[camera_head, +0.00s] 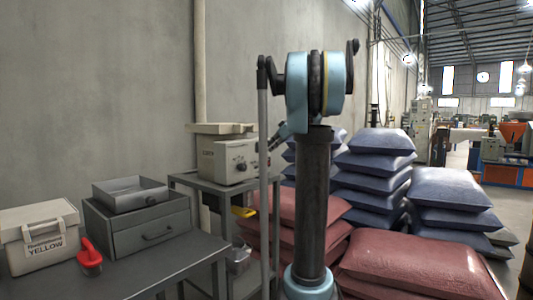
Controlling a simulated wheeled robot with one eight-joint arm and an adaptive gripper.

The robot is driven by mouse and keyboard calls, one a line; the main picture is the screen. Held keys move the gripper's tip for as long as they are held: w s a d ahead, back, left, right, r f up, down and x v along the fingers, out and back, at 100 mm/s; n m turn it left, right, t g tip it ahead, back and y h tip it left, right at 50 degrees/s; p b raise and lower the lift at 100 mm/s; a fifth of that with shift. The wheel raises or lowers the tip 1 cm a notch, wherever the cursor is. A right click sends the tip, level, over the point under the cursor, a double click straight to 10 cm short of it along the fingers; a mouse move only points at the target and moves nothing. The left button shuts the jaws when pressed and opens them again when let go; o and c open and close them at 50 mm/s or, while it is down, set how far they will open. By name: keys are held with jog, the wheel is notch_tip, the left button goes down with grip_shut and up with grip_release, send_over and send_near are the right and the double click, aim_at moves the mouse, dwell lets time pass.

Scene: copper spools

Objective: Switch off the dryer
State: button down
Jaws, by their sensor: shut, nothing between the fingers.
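The dryer appears to be the beige box (229,160) with a lettered front on a grey metal stand in the middle left. Its front has a round dial (241,166) and smaller controls, too small to read. My gripper (273,142) is a small dark shape just right of the dryer's front, below the blue joint of my arm. It is shut and empty. Whether it touches the dryer cannot be told. The dryer's right edge is partly covered by a thin upright pole.
A grey table (150,262) at the front left holds a white box marked YELLOW (40,238), a red object (89,257), a drawer unit (137,224) and an open tray (130,191). Red sacks (420,262) and blue sacks (375,165) are stacked at right. A wall stands behind.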

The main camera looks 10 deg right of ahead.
send_over(258, 166)
jog(key=d, duration=0.1)
jog(key=f, duration=0.5)
jog(key=shift+s+f, duration=0.2)
jog(key=shift+s, duration=0.15)
jog(key=shift+s+a, duration=0.1)
jog(key=shift+a, duration=0.1)
jog(key=shift+d+f, duration=0.1)
